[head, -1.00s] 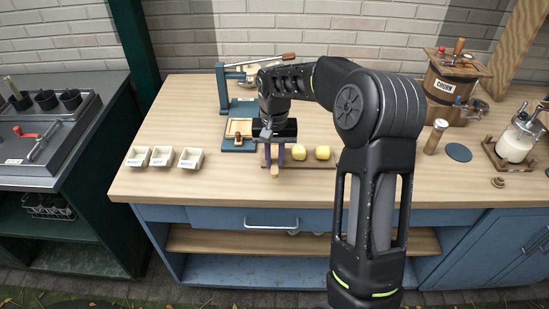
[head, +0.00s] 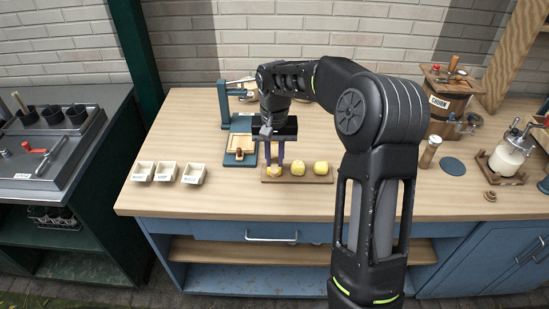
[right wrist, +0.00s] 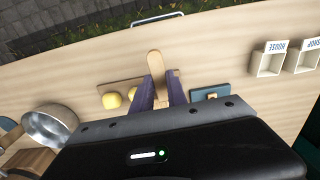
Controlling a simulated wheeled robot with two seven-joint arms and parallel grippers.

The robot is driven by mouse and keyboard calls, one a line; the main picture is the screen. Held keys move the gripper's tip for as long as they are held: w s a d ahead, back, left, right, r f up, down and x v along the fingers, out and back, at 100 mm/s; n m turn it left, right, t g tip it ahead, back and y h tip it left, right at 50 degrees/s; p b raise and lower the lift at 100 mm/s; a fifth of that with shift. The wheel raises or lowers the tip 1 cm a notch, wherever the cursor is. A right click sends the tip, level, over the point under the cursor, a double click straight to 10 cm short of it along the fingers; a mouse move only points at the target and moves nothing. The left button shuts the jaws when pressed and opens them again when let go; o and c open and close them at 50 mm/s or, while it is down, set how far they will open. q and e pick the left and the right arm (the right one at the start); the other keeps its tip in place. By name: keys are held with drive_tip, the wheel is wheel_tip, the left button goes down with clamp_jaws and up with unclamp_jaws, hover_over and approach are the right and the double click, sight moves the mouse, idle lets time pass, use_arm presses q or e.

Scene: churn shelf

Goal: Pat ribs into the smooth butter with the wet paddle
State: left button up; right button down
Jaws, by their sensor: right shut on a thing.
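My right gripper (head: 274,150) is shut on a wooden paddle, its purple fingers pointing down over the left end of a wooden board (head: 325,180). The pale paddle (right wrist: 155,64) shows between the fingers in the right wrist view. Two yellow butter pieces (head: 297,168) and (head: 321,168) stand on the board to the right of the fingers. A further yellow patch (head: 274,171) shows right under the fingertips, partly covered; I cannot tell whether the paddle touches it. Ribs cannot be made out at this size. My left gripper is out of view.
Three small labelled boxes (head: 167,172) stand at the left front of the table. A blue press (head: 225,105) with a wooden mould stands behind left. The churn (head: 450,100), a milk jar (head: 508,155) and a blue disc (head: 452,164) are at the right. The front right table is mostly clear.

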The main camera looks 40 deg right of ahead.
idle(0.3)
drive_tip(key=shift+f+b, duration=0.35)
drive_tip(key=shift+f, duration=0.1)
drive_tip(key=shift+f+b, duration=1.5)
drive_tip(key=shift+f, duration=0.75)
drive_tip(key=shift+f+b, duration=0.55)
drive_tip(key=shift+f, duration=0.3)
idle(0.6)
drive_tip(key=shift+r+p, duration=2.6)
drive_tip(key=shift+r, duration=0.95)
